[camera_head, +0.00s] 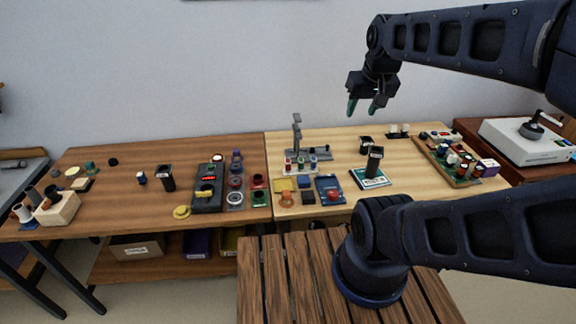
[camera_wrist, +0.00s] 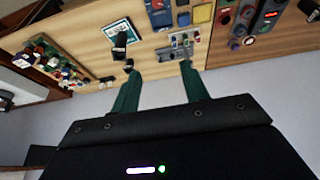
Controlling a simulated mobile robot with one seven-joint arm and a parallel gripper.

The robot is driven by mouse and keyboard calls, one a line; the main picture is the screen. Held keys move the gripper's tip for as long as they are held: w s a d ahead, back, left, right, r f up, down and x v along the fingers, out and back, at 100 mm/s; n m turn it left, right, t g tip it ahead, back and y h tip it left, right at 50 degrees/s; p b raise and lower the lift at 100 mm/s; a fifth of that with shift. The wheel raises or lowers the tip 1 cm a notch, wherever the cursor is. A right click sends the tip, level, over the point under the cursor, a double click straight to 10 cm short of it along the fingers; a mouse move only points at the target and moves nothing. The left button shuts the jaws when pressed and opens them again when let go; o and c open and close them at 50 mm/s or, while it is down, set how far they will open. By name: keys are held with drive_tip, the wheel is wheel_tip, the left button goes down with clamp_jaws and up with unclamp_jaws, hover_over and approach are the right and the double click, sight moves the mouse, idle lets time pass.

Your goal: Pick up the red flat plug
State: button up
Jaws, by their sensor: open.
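I cannot tell for certain which piece is the red flat plug. A dark red piece (camera_head: 258,181) lies on the brown table near the seam. A small red piece (camera_head: 334,195) sits on a blue device (camera_head: 322,182) on the pale table. Small red pieces also show in the grey rack (camera_head: 290,169) and the wooden tray (camera_head: 430,157). My gripper (camera_head: 363,106) hangs in the air above the back of the pale table, jaws apart and empty. In the wrist view its green fingers (camera_wrist: 160,70) are spread, well clear of the tabletop.
A grey stand (camera_head: 297,135) rises behind the rack. A black cylinder (camera_head: 374,160) stands on a teal-edged card (camera_head: 368,183). A white machine (camera_head: 512,140) stands far right. The brown table (camera_head: 120,210) has bare patches at its left front.

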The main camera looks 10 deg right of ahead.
drive_tip(key=shift+o, duration=0.2)
idle(0.3)
drive_tip(key=shift+o, duration=1.4)
